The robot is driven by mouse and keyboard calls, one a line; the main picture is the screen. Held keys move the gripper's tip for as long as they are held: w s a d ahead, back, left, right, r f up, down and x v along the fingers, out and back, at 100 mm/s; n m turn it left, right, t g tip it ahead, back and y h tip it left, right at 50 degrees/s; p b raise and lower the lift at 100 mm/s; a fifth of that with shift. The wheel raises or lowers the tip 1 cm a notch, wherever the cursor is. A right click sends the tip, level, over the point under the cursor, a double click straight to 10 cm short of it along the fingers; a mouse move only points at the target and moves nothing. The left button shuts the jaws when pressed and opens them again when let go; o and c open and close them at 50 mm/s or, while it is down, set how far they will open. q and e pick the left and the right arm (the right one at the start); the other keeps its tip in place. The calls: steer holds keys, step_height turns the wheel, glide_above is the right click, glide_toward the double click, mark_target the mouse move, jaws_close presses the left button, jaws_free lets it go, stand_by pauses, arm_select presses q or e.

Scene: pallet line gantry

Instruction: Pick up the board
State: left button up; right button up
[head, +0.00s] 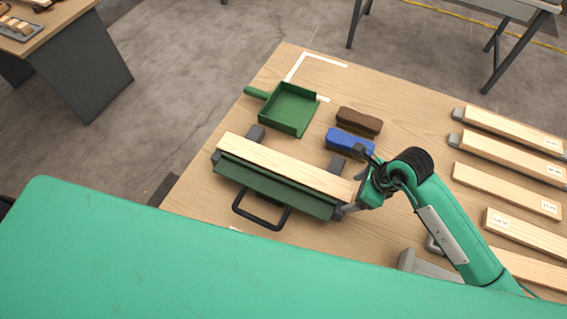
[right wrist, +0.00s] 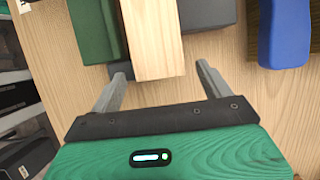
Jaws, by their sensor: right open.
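A light wooden board (head: 280,164) lies lengthwise beside a green case with a black handle, across dark grey blocks on the table. My right gripper (head: 352,191) is at the board's right end. In the right wrist view the jaws (right wrist: 162,74) are open, and the board's end (right wrist: 152,40) reaches between the two grey fingers. A gap shows between the board and the right finger; the left finger is closer to it. My left gripper is not in view.
The green case (head: 270,187) lies along the board's near side. A green dustpan (head: 290,108), a blue block (head: 350,140) and a brown brush (head: 359,121) lie behind it. Several labelled boards (head: 507,188) lie at the right of the wooden table (head: 405,108).

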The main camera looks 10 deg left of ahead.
steer(key=c, duration=1.2)
steer(key=shift+r, duration=0.15)
